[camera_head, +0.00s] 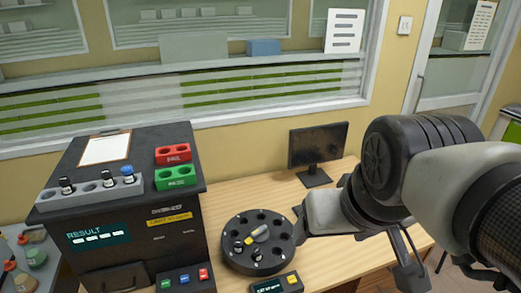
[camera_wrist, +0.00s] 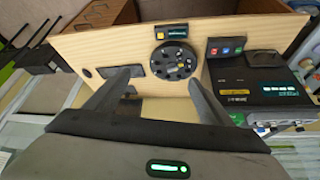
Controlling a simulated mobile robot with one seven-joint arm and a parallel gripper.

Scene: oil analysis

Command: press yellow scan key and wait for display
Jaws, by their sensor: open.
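The small scan console (camera_head: 275,284) stands at the table's front edge, before the black round carousel (camera_head: 256,256). Its yellow key (camera_head: 292,279) is beside a small dark display with lit text too small to read. The console also shows in the wrist view (camera_wrist: 174,31), beyond the carousel (camera_wrist: 174,60). The big analyser's display (camera_head: 97,236) reads RESULT with dashes. My gripper (camera_wrist: 160,80) is open and empty in the wrist view, its two fingers wide apart on the near side of the carousel. It is apart from the yellow key.
The black analyser (camera_head: 125,190) fills the left, with a grey vial rack, red and green racks and a clipboard on top. Red, green and blue keys (camera_head: 184,279) sit on a block at its front. A dark monitor (camera_head: 318,145) stands at the table's back.

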